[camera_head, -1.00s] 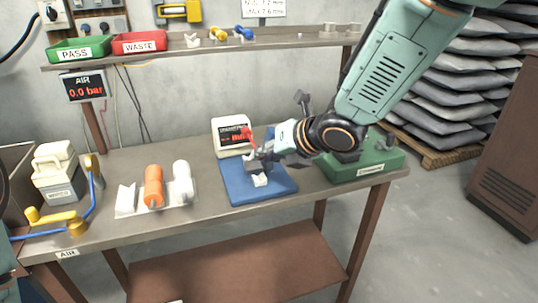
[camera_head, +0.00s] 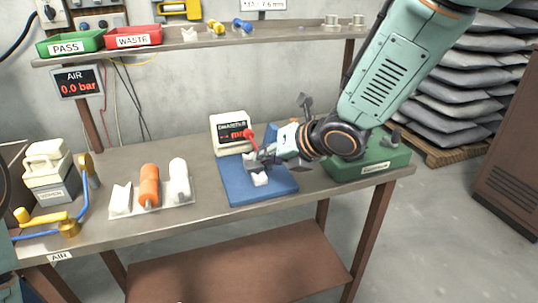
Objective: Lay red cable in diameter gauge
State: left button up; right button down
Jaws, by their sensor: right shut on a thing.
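The diameter gauge (camera_head: 231,131) is a white box with a dark display showing red dashes and "mm". It stands at the back left of a blue mat (camera_head: 240,190). A small white notched block (camera_head: 260,179) sits on the mat in front of it. My right gripper (camera_head: 262,160) is shut on the red cable (camera_head: 250,138), whose red end sticks up beside the gauge's display. The gripper is low over the mat, just behind the white block. The fingers hide the cable's lower part; I cannot tell whether it touches the block. My left gripper is out of view.
A green case (camera_head: 368,165) is close on the right. Green PASS (camera_head: 70,42) and red WASTE (camera_head: 133,38) trays are on the shelf.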

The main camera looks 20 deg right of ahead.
jog(key=shift+w+a+f+b, duration=0.1)
jog(key=shift+a+f+b, duration=0.1)
jog(key=shift+f, duration=0.15)
jog(key=shift+a+f+b, duration=0.1)
jog(key=shift+f+b, duration=0.1)
jog(key=shift+f, duration=0.1)
jog(key=shift+d+f+b, duration=0.15)
jog(key=shift+f+b, duration=0.25)
jog(key=shift+f, duration=0.15)
jog(key=shift+d+f+b, duration=0.15)
jog(key=shift+f+b, duration=0.25)
jog(key=shift+f, duration=0.1)
jog(key=shift+a+f+b, duration=0.2)
jog(key=shift+f+b, duration=0.45)
jog(key=shift+b, duration=0.05)
jog(key=shift+d+f, duration=0.15)
jog(key=shift+f, duration=0.05)
jog(key=shift+r, duration=0.1)
jog(key=shift+f+b, duration=0.25)
jog(key=shift+b, duration=0.2)
jog(key=c, duration=1.1)
grip_release()
